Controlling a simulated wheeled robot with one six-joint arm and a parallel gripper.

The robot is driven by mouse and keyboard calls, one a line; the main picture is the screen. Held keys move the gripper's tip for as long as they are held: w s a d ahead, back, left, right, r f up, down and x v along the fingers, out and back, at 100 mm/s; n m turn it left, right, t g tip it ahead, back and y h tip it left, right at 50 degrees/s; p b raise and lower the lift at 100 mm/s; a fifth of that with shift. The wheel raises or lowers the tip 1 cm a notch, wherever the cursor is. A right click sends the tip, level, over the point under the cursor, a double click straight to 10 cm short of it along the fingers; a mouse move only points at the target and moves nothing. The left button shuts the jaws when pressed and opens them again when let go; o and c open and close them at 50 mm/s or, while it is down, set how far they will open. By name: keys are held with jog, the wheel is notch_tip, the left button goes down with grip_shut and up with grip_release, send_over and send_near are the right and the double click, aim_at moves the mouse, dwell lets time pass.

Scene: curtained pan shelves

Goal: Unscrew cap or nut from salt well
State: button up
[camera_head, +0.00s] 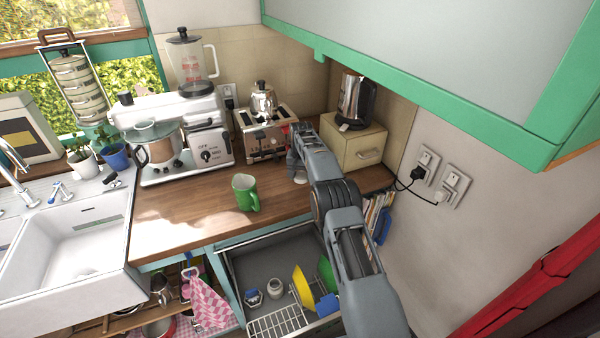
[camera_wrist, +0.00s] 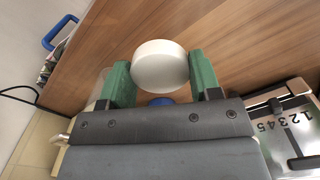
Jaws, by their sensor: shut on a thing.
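In the wrist view, a white, round, smooth-topped piece (camera_wrist: 160,66) sits between the two green fingers of my gripper (camera_wrist: 163,74). The fingers touch it on both sides, so my gripper is shut on it. I take it for the salt well's cap, but cannot tell cap from body. A small blue part (camera_wrist: 160,101) shows just beyond it, toward the wrist. In the head view, my gripper (camera_head: 297,164) is low over the back right of the wooden counter, and my arm hides most of what it holds. Whether the piece rests on the counter is unclear.
The toaster (camera_head: 264,135) stands close left of my gripper, and a bread box (camera_head: 354,148) with a kettle (camera_head: 355,98) close right. A green mug (camera_head: 245,192) is on the counter. Below, an open drawer (camera_head: 240,262) holds jars and dishes. The middle counter is mostly clear.

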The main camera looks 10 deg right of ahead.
aim_at(301, 193)
jog(key=shift+d, duration=0.15)
jog(key=shift+s+f+n, duration=0.1)
jog(key=shift+n, duration=0.2)
jog(key=shift+f+b, duration=1.25)
jog(key=shift+f, duration=1.2)
jog(key=shift+f, duration=0.1)
jog(key=shift+f+b, duration=0.4)
jog(key=shift+f, duration=0.25)
jog(key=shift+f, duration=0.2)
jog(key=o, duration=1.1)
